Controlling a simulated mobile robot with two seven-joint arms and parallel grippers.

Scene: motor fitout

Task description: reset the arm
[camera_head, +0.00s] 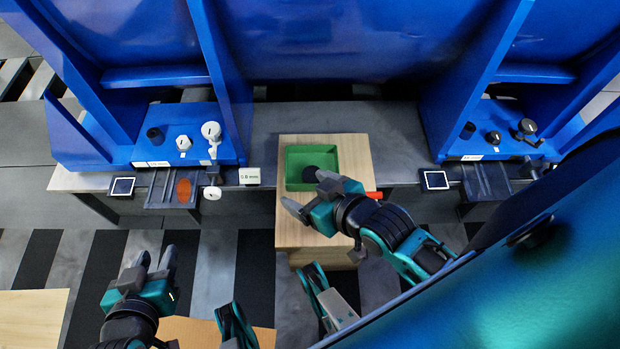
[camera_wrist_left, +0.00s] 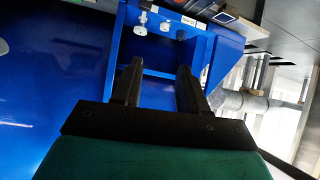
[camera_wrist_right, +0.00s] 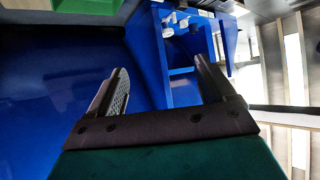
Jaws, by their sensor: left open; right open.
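My left gripper (camera_head: 154,262) is open and empty over the floor at the lower left of the head view. In the left wrist view its two fingers (camera_wrist_left: 158,88) stand apart with nothing between them. My right gripper (camera_head: 304,193) is open in front of the green tray (camera_head: 293,163), over the wooden board (camera_head: 287,237). In the right wrist view its fingers (camera_wrist_right: 160,90) are apart and empty. A dark round piece lies in the green tray, partly hidden by my right gripper.
A grey bench (camera_head: 265,135) runs under blue frames. The left blue fixture (camera_head: 150,155) and right blue fixture (camera_head: 470,146) carry white and black knobs. Striped floor lies between bench and arms.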

